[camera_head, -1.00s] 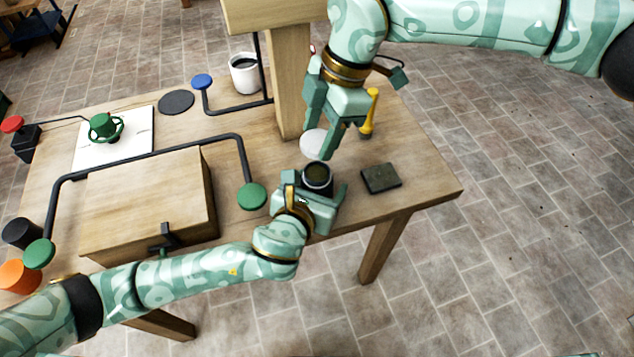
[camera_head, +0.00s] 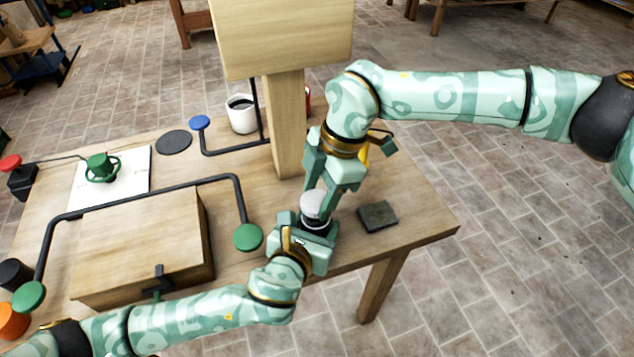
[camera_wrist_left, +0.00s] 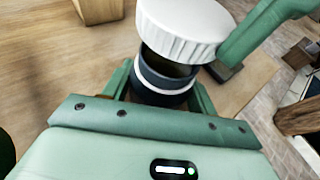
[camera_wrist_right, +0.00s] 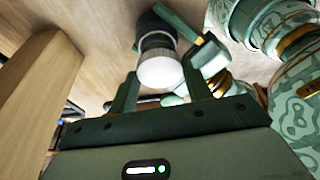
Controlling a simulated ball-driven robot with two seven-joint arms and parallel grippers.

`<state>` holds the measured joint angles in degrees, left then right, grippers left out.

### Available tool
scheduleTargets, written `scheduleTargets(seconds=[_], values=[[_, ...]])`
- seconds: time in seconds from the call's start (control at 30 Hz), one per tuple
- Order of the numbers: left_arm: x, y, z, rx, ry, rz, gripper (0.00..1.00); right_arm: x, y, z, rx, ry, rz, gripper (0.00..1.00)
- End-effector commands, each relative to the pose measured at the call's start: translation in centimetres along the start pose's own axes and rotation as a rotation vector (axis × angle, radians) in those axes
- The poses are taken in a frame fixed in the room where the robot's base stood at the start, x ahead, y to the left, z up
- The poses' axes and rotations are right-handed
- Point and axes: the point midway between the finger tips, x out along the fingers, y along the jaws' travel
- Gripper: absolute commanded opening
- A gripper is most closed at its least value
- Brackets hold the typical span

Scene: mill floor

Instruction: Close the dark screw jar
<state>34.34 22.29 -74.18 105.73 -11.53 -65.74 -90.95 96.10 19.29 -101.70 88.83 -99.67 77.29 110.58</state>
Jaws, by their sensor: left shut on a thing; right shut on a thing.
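The dark jar (camera_head: 316,229) stands upright near the table's front edge, in my left gripper (camera_head: 309,231). In the left wrist view the jar (camera_wrist_left: 160,82) has a pale ring and an open mouth, partly covered by the lid. My right gripper (camera_head: 323,202) is shut on the white ribbed lid (camera_head: 312,204). The lid (camera_wrist_left: 185,30) is just above the jar mouth, with a gap showing the dark inside; it looks a little offset. The lid (camera_wrist_right: 160,68) also shows in the right wrist view, the dark jar (camera_wrist_right: 152,26) beyond it.
A dark flat block (camera_head: 377,216) lies right of the jar. A wooden post (camera_head: 285,120) rises behind my right gripper. A wooden box (camera_head: 140,245) and a bent black rod with green knobs (camera_head: 247,237) are at left. A white mug (camera_head: 241,115) stands behind.

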Motion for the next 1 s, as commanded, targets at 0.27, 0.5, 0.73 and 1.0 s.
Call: scheduleTargets(seconds=[0.27, 0.5, 0.73, 1.0], values=[[0.0, 0.0, 0.0, 0.0, 0.001, 0.0, 0.17, 0.0, 0.0, 0.0, 0.0, 0.0, 0.001, 0.28], [0.0, 0.0, -0.1, 0.0, 0.001, 0.0, 0.17, 0.1, 0.0, 0.0, 0.0, 0.0, 0.001, 0.28], [0.0, 0.0, -0.1, 0.0, 0.001, 0.001, 0.17, 1.3, 0.0, 0.4, -0.001, 0.0, -0.001, 0.28], [0.0, 0.0, -0.1, 0.0, 0.001, 0.001, 0.17, 1.7, 0.0, 0.5, -0.002, 0.0, 0.001, 0.28]])
